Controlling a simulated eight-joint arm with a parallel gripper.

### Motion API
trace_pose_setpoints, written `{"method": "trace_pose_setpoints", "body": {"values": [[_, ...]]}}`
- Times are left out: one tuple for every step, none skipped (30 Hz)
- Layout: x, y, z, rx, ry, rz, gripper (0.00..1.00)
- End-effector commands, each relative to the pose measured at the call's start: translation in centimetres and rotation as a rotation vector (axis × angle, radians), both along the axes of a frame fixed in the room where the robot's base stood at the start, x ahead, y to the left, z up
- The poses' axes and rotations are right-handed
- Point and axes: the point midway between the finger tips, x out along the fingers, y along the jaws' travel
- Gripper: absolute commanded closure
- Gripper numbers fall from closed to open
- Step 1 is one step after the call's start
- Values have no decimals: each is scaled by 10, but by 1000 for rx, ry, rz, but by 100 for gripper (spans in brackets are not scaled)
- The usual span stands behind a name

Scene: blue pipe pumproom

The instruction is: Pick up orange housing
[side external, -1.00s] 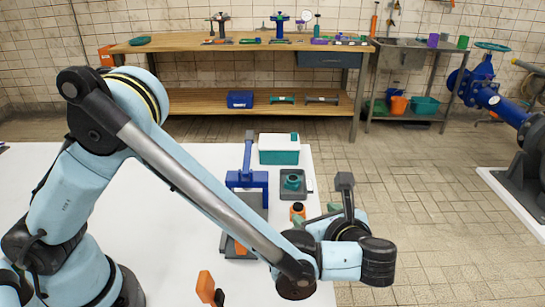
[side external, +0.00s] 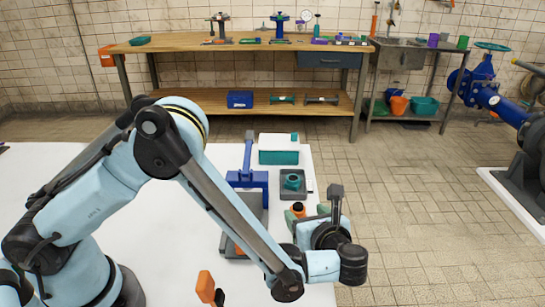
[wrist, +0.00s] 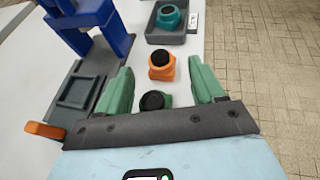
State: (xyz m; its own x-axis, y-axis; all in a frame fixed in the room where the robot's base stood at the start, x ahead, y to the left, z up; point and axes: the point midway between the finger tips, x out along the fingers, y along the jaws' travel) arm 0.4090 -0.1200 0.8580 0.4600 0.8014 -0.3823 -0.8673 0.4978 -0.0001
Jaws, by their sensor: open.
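The orange housing (wrist: 160,70) has a black round top and stands upright on the white table. In the wrist view it lies ahead, between the lines of my gripper's two green fingers, with a gap on both sides. In the side external view the orange housing (side external: 298,213) is partly hidden by my gripper (side external: 308,214). My gripper (wrist: 160,80) is open and holds nothing. A green housing (wrist: 153,103) with a black top shows between the fingers, closer to the palm, its lower part hidden by the gripper body.
A blue press (side external: 247,179) on a grey base stands left of the housing. A grey tray (side external: 304,191) holding a teal housing (side external: 292,181) is behind it, with a teal-and-white box (side external: 279,150) farther back. An orange block (wrist: 45,130) lies beside the press base. The table's right edge is close.

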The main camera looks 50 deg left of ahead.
Motion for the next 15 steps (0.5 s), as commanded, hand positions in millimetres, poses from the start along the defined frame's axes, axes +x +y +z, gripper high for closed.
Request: {"method": "trace_pose_setpoints", "body": {"values": [[4, 9, -4, 0, 0, 5, 32], [6, 12, -5, 0, 1, 4, 32], [9, 17, -8, 0, 1, 4, 32], [11, 20, -9, 0, 1, 4, 32], [12, 22, -10, 1, 1, 3, 32], [14, 25, -12, 0, 0, 2, 32], [15, 27, -12, 0, 0, 2, 32], [15, 28, -13, 0, 0, 2, 32], [16, 29, -14, 0, 0, 1, 32], [16, 29, -14, 0, 0, 1, 32], [16, 29, -14, 0, 0, 1, 32], [16, 29, -14, 0, 0, 0, 32], [16, 29, -14, 0, 0, 0, 32], [16, 29, -14, 0, 0, 0, 32], [16, 29, -14, 0, 0, 0, 32]]}}
